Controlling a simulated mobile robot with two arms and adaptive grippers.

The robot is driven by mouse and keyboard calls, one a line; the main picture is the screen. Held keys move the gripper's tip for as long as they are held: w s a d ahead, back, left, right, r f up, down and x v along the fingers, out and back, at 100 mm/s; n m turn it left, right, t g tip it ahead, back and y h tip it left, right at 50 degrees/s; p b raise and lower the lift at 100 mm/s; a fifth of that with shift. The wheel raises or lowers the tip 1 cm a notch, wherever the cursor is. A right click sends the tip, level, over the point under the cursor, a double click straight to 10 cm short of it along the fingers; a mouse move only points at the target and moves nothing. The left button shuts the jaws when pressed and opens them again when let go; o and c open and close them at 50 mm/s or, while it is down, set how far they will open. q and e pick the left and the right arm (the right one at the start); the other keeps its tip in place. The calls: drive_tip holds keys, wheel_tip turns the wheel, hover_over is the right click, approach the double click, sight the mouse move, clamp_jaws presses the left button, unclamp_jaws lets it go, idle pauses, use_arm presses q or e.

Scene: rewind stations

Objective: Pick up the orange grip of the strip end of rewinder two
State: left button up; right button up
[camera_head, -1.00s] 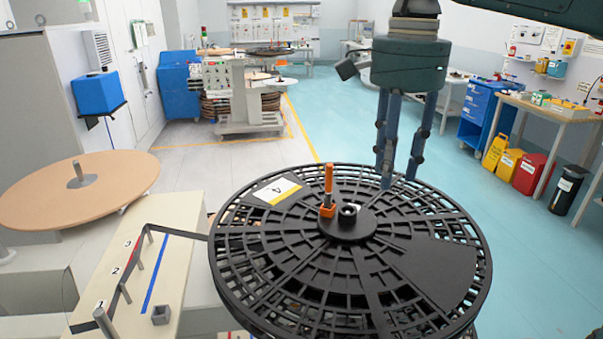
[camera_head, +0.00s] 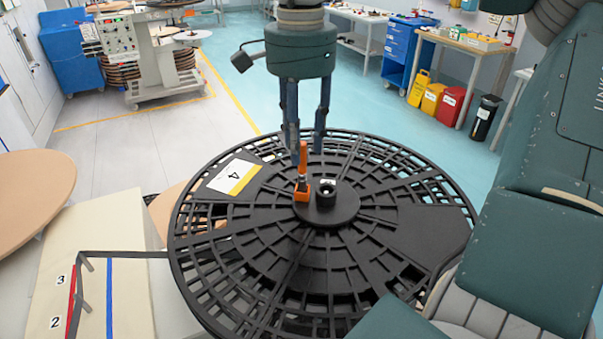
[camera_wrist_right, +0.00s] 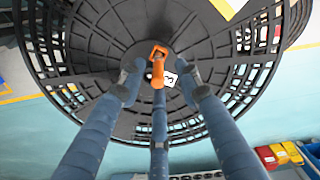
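An upright orange grip (camera_head: 303,163) with an orange block at its foot stands on the hub of a large black reel (camera_head: 440,240). It also shows in the right wrist view (camera_wrist_right: 158,72). I cannot tell whether it is on a strip end. A dark strip (camera_head: 125,254) runs from the reel's left side onto a cream board. My right gripper (camera_head: 306,148) points down over the hub, just behind the grip in the head view. In the right wrist view its fingers (camera_wrist_right: 160,95) are spread, with the grip's top between them and no clear contact. My left gripper is out of view.
The cream board (camera_head: 135,225) carries a blue line, a red mark and numbers 2 and 3. A tan disc (camera_head: 30,195) lies at the left. A black knob (camera_head: 325,187) sits beside the grip. Bins and a bench stand at the back right.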

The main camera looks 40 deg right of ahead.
sight(302, 162)
drive_tip(key=f+p, duration=0.1)
drive_tip(key=f, duration=0.2)
drive_tip(key=shift+s+f+p, duration=0.2)
drive_tip(key=shift+f+p, duration=0.1)
drive_tip(key=shift+p, duration=0.05)
drive_tip(key=shift+f, duration=0.55)
drive_tip(key=c, duration=0.4)
clamp_jaws()
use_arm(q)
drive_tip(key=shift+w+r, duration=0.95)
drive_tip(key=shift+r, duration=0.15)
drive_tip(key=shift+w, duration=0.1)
